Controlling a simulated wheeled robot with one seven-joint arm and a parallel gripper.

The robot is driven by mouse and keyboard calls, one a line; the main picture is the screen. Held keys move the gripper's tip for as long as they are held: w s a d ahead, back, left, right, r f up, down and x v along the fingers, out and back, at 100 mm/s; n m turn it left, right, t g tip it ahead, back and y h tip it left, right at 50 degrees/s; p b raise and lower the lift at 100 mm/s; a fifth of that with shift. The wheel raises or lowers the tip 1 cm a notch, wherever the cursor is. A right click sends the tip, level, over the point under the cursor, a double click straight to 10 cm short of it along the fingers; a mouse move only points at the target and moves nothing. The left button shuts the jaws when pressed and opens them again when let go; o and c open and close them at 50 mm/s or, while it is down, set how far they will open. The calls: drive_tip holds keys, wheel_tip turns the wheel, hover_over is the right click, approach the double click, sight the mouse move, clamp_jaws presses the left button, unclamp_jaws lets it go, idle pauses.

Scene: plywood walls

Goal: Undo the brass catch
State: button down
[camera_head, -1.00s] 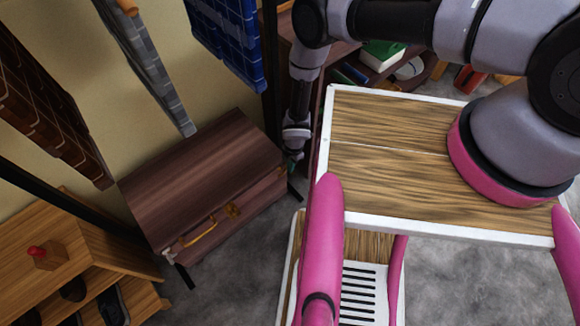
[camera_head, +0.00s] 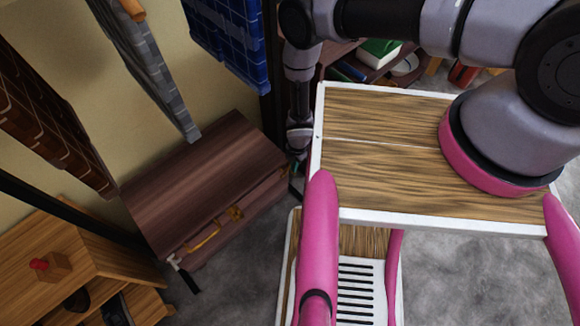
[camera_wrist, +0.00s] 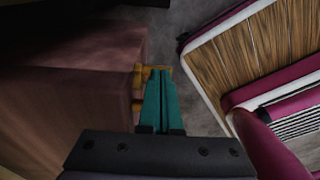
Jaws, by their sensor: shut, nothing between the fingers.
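A dark reddish-brown case (camera_head: 200,178) stands against the wall on the left in the head view. A brass catch (camera_head: 235,213) and a yellowish handle (camera_head: 203,240) sit on its front. In the wrist view the case side (camera_wrist: 70,95) fills the left, with a brass fitting (camera_wrist: 138,76) at its edge. My gripper (camera_wrist: 161,72) has its teal fingers together, with nothing between them. Their tips are beside the brass fitting, close or touching; I cannot tell which. In the head view my gripper (camera_head: 299,166) is small at the case's right end, its fingertips mostly hidden.
A wooden shelf unit with a red-knobbed block (camera_head: 48,266) stands at lower left. Cloths (camera_head: 228,45) hang above the case. A shelf with books (camera_head: 380,50) is behind my arm. Grey floor (camera_head: 235,275) is open in front of the case.

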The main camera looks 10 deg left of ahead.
drive_tip(key=shift+w+d+f, duration=0.1)
drive_tip(key=shift+d+f, duration=0.05)
drive_tip(key=shift+w+d+f, duration=0.4)
drive_tip(key=shift+w+f, duration=0.1)
drive_tip(key=shift+f, duration=0.2)
drive_tip(key=shift+w+d+f, duration=0.35)
drive_tip(key=shift+w+f, duration=0.1)
drive_tip(key=shift+f, duration=0.25)
